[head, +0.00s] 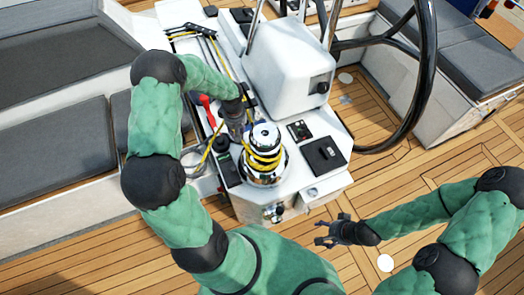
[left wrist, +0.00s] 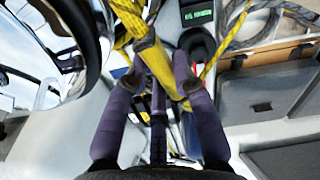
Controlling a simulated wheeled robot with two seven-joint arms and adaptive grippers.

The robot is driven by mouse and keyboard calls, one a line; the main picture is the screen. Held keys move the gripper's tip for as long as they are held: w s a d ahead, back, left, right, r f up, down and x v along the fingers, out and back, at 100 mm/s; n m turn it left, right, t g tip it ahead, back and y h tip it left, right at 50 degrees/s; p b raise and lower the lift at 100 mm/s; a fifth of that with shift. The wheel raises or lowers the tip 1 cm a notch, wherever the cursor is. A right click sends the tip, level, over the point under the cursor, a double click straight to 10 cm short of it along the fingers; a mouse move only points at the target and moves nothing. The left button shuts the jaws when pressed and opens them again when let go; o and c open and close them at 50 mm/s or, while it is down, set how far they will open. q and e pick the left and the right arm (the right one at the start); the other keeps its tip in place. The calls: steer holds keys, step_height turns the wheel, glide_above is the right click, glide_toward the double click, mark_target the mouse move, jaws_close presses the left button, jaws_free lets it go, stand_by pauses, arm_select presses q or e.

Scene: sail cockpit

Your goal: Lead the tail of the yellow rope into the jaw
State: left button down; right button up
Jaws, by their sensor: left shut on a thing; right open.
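The yellow rope (head: 262,160) is wound in several turns around the chrome winch (head: 264,178) on the white console. My left gripper (head: 236,128) is just left of the winch top, close to it. In the left wrist view my left gripper (left wrist: 170,75) is shut on the yellow rope (left wrist: 152,58), which passes between its purple fingers. The winch's jaw is too small to make out in the head view. My right gripper (head: 326,233) is open and empty, in front of the console over the wooden floor.
A red lever (head: 207,110) stands left of my left gripper. A black steering wheel (head: 418,85) and a white pod (head: 290,70) stand behind the winch. A black panel (head: 323,155) is on the console's right. Grey bench cushions (head: 60,145) lie at left. The floor at right is clear.

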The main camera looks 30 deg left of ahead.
arm_select(q)
steer(key=w+m, duration=0.2)
steer(key=shift+w+a+m, duration=0.2)
steer(key=shift+w+m, duration=0.1)
steer(key=shift+w, duration=0.05)
steer(key=shift+w+d+m, duration=0.1)
steer(key=shift+w+m, duration=1.05)
steer(key=shift+m, duration=0.05)
steer(key=shift+c, duration=2.4)
jaws_free()
